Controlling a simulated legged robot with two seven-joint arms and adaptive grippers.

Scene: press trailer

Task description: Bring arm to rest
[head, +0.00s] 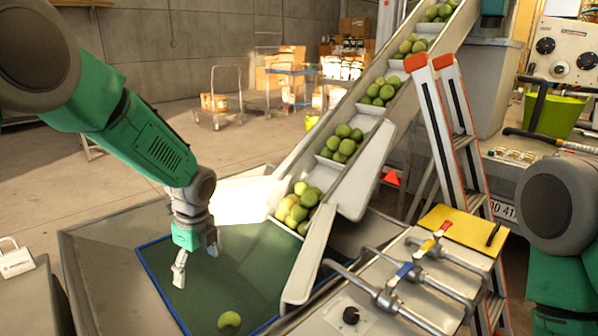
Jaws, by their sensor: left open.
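My left gripper (196,262) hangs at the end of the green left arm, above the green mat with a blue edge (190,303). Its fingers are apart and nothing shows between them. A single green apple-like fruit (229,320) lies on the mat, below and to the right of the gripper, apart from it. My right arm shows only in part at the right edge; its gripper is out of the picture.
A sloped conveyor (340,172) carries several green fruits up to the right. A bench with pipes and valves (397,290) stands at the lower right, beside a ladder (447,135). Carts and boxes stand at the back.

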